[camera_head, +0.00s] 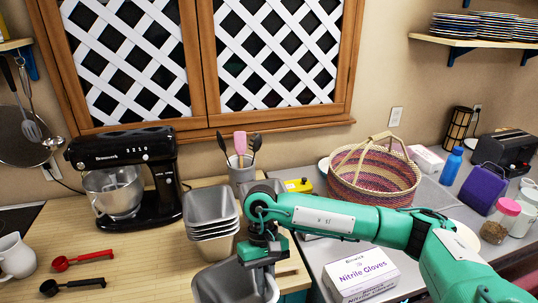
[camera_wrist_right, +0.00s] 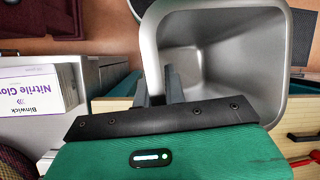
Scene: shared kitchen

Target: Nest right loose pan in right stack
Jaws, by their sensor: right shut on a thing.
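The right loose pan is a grey metal loaf pan (camera_head: 218,284) at the bottom of the head view, partly cut off by the frame edge. My right gripper (camera_head: 262,278) is shut on its right-hand wall. In the right wrist view the pan (camera_wrist_right: 225,65) shows its open inside, and the gripper fingers (camera_wrist_right: 160,88) grip its near left rim. The stack of several nested loaf pans (camera_head: 213,233) stands on the wooden counter just behind the held pan. My left gripper is not in view. The held pan's underside is hidden, so I cannot tell its clearance.
A black stand mixer (camera_head: 150,175) stands left of the stack. A utensil crock (camera_head: 241,172) is behind it. A nitrile gloves box (camera_head: 360,275) and a woven basket (camera_head: 375,175) are to the right. Measuring scoops (camera_head: 82,260) lie at the left front.

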